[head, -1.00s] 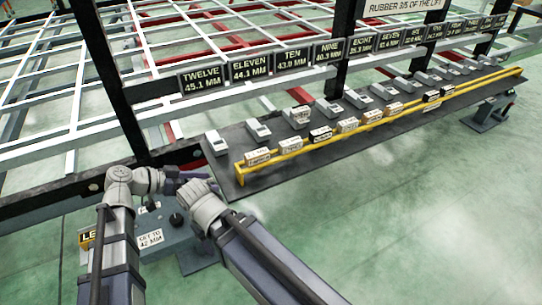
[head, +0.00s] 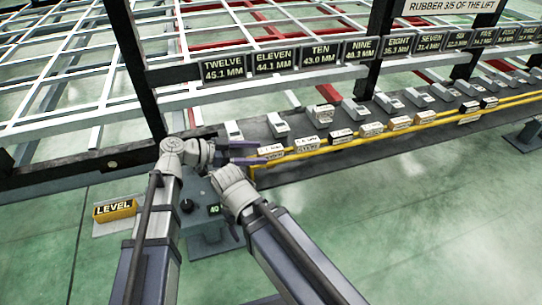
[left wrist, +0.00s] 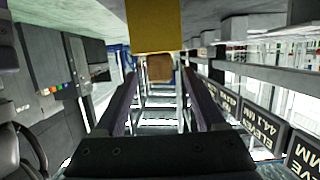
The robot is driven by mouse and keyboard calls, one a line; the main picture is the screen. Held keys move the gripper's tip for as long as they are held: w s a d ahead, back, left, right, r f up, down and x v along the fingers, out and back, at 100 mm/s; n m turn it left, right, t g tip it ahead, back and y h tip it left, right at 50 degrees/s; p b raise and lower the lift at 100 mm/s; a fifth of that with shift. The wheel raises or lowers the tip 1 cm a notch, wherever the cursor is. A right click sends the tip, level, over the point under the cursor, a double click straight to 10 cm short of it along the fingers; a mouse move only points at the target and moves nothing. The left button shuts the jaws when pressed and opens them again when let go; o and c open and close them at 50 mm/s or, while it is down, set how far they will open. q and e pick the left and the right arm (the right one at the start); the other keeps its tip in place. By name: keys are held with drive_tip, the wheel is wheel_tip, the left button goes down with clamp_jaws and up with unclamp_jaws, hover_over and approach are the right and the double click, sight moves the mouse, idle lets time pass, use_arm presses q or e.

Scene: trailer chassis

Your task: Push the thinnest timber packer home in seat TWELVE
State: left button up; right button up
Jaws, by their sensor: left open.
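Several labelled packers stand in a row along the yellow rail; the nearest one (head: 270,151) is at the rail's left end. Their labels are too small to read, so I cannot tell which is thinnest. The TWELVE sign, 45.1 MM (head: 224,67), hangs at the left, with a small grey block (head: 234,131) below it on the dark shelf. My left gripper (head: 262,153) is open beside the nearest packer. In the left wrist view a brown block end (left wrist: 160,68) shows between its fingers, contact unclear. My right gripper (head: 235,195) is low beside it, its fingers mostly hidden.
The yellow rail (head: 330,150) runs along the dark shelf's front edge. A yellow LEVEL box (head: 115,210) and a grey control box with a lit readout (head: 214,210) stand below my left gripper. Dark uprights and white chassis bars lie behind.

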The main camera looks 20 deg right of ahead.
sight(270, 149)
use_arm(q)
drive_tip(key=shift+r+b+x, duration=0.15)
drive_tip(key=shift+b+x, duration=0.15)
drive_tip(key=shift+x, duration=1)
drive_tip(key=shift+r+b+x, duration=0.1)
drive_tip(key=shift+b+x, duration=0.15)
drive_tip(key=shift+x, duration=1.05)
drive_tip(key=shift+c, duration=0.4)
clamp_jaws()
